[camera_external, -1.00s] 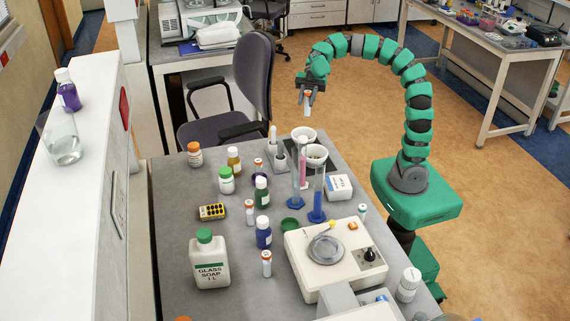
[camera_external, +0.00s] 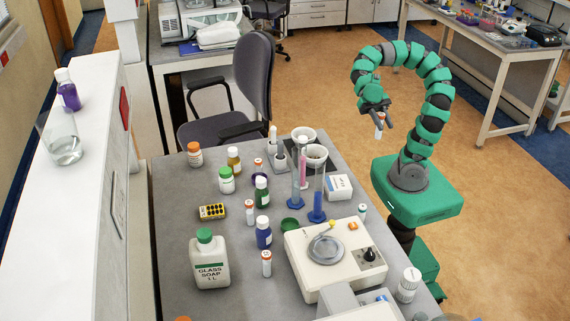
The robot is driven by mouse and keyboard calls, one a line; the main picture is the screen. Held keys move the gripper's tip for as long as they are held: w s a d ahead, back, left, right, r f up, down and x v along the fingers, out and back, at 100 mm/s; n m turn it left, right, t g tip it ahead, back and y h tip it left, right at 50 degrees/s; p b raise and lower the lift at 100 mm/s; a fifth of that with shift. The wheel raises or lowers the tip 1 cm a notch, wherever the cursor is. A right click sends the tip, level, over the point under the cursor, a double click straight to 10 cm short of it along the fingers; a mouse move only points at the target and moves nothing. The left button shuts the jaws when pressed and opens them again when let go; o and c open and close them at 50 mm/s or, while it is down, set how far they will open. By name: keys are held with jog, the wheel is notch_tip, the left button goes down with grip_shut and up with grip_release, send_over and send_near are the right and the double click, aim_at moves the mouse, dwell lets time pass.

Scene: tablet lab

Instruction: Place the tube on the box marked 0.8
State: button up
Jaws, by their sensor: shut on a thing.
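My gripper (camera_external: 380,121) is shut on a small white tube (camera_external: 379,131) with an orange top. It holds the tube roughly upright in the air, to the right of the table, above the floor. A small white box (camera_external: 339,187) lies on the table near its right edge, to the lower left of my gripper. The box has dark print on it, too small to read surely. Similar orange-capped tubes stand on the table, one at the front (camera_external: 266,263) and one further back (camera_external: 249,212).
Two tall cylinders with blue bases (camera_external: 317,213) stand just left of the box. White bowls (camera_external: 315,157) stand behind it. A balance-like device (camera_external: 334,262) is in front. Several bottles crowd the table (camera_external: 173,215). The air between my gripper and the box looks clear.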

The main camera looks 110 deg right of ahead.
notch_tip(320, 180, down, 9)
jog(key=p, duration=0.1)
send_over(340, 185)
jog(key=f, duration=0.2)
jog(key=shift+f, duration=1.5)
jog(key=shift+f, duration=0.1)
jog(key=o, duration=1)
jog(key=shift+r, duration=0.2)
jog(key=v, duration=1.2)
jog(key=shift+f, duration=0.1)
